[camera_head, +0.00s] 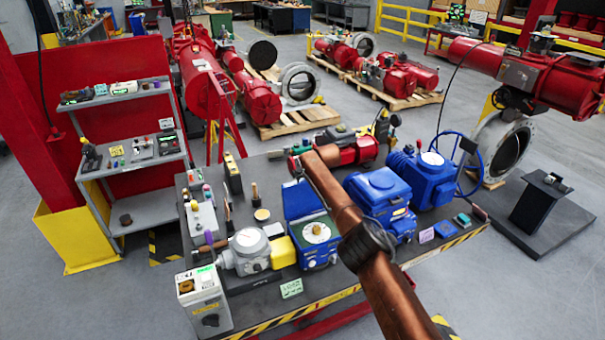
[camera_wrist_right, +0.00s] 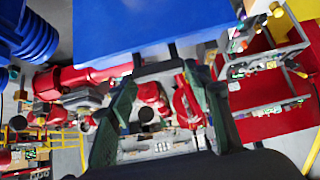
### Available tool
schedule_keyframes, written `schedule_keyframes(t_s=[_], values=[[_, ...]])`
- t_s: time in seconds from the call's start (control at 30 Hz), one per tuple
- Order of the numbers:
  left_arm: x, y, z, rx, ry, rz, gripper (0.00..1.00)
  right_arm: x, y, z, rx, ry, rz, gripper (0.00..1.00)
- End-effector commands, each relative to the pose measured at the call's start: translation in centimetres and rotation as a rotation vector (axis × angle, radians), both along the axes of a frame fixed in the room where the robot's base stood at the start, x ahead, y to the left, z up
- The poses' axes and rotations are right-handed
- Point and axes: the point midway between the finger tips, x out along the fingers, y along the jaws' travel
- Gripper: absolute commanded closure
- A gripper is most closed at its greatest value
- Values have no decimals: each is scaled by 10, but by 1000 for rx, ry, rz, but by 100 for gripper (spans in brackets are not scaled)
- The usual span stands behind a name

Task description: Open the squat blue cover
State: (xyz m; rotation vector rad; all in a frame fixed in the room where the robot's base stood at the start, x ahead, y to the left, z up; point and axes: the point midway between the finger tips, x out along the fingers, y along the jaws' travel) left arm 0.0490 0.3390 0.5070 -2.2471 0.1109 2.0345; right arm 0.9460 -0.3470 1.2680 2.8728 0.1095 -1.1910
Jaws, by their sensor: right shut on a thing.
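A squat blue cover (camera_head: 299,199) stands raised at the back of a blue housing (camera_head: 318,257) on the bench. The housing's top shows a pale round dial (camera_head: 316,233). My right gripper (camera_head: 297,164) is at the cover's upper edge, partly hidden by my copper-coloured forearm. In the right wrist view a broad blue panel (camera_wrist_right: 150,28), which looks like the cover, fills the top. There the two green fingers of my right gripper (camera_wrist_right: 160,72) reach up to a dark bar just below the panel. The exact contact is hard to see. My left gripper is not in view.
Blue actuators (camera_head: 380,190) stand to the right on the dark bench (camera_head: 245,305). A grey unit (camera_head: 248,250) with a yellow block (camera_head: 283,252) is close on the left. A red actuator (camera_head: 350,152) lies behind. A grey shelf (camera_head: 130,165) stands further left.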

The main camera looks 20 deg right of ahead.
Motion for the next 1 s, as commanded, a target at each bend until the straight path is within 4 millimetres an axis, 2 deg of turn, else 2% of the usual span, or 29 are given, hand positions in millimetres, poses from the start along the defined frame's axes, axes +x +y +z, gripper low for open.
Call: schedule_keyframes(t_s=[0.03,0.2,0.23,0.47,1.0], values=[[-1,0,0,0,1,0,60,2,1,8,3,-16,1,98],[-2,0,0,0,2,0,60,1,-2,9,4,-16,-3,98],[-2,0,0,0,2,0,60,1,-3,9,5,-16,-4,53],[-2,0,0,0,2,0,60,1,-2,6,3,-10,-2,37],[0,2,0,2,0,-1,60,-4,3,6,5,-3,9,36]])
